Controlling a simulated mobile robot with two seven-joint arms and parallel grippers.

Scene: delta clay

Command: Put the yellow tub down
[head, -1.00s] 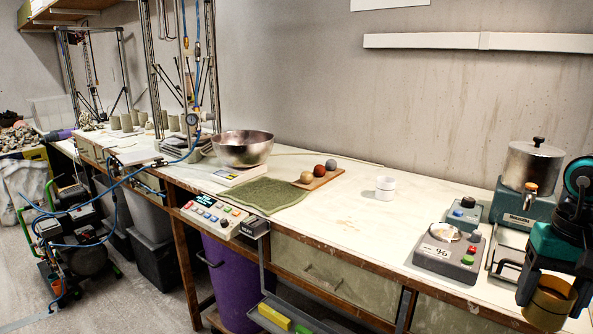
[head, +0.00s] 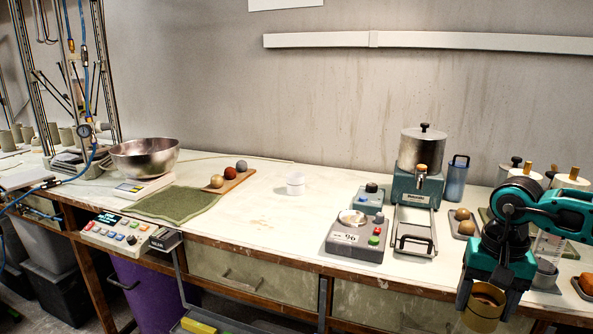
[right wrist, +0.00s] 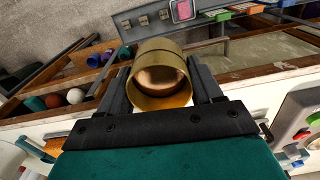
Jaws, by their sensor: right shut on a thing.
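The yellow tub (head: 484,306) is held in my right gripper (head: 482,298) at the lower right of the head view, in front of the bench's front edge. In the right wrist view the tub (right wrist: 160,72) sits between the two dark fingers of the right gripper (right wrist: 160,85), and I see into its open mouth. The fingers are shut on its sides. My left gripper is not in view.
The white bench top (head: 262,224) has free room around a small white cup (head: 295,183). A green cloth (head: 175,203) lies left.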

